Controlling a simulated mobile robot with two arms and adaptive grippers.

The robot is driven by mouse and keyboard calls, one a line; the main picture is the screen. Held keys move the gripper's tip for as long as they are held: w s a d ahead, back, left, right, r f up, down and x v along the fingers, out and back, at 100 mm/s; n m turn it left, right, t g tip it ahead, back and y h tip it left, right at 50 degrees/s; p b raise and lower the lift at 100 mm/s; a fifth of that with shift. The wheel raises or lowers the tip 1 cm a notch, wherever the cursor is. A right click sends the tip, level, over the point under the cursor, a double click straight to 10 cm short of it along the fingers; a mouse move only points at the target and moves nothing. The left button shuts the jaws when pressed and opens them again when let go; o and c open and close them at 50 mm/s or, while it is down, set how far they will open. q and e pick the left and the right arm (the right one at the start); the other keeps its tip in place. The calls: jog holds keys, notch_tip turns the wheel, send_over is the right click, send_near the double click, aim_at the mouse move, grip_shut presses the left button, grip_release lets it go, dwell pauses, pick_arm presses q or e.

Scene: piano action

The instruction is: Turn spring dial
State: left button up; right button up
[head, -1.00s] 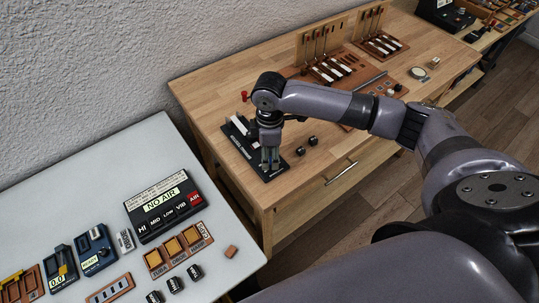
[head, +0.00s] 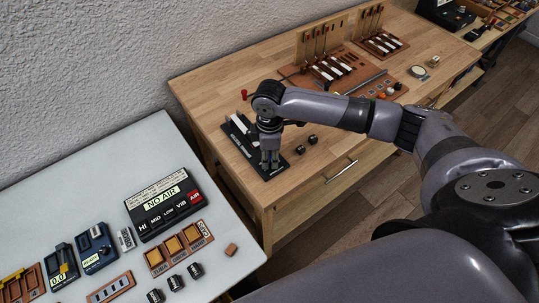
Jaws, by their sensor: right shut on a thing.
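My right gripper (head: 270,161) points straight down over the front right part of a black flat device (head: 246,148) on the wooden table. Its fingers are closed low on a part of this device. That part is hidden by the fingers, and I cannot make out a dial face. A white bar lies along the device's back left side. My left gripper does not show.
Small black knobs (head: 313,139) stand on the wooden table (head: 210,90) just right of the gripper. A piano action model (head: 332,67) stands behind my forearm. A grey table (head: 100,170) with a NO AIR panel (head: 163,203) is at the left.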

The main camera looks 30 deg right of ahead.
grip_shut()
jog(key=p, duration=0.1)
jog(key=m+p, duration=0.1)
jog(key=p, duration=0.1)
jog(key=shift+r+m, duration=0.3)
jog(key=shift+f+m+p, duration=0.2)
jog(key=shift+m+p, duration=0.3)
jog(key=shift+p, duration=0.2)
jog(key=shift+f, duration=0.1)
jog(key=o, duration=0.8)
grip_release()
jog(key=shift+c, duration=0.2)
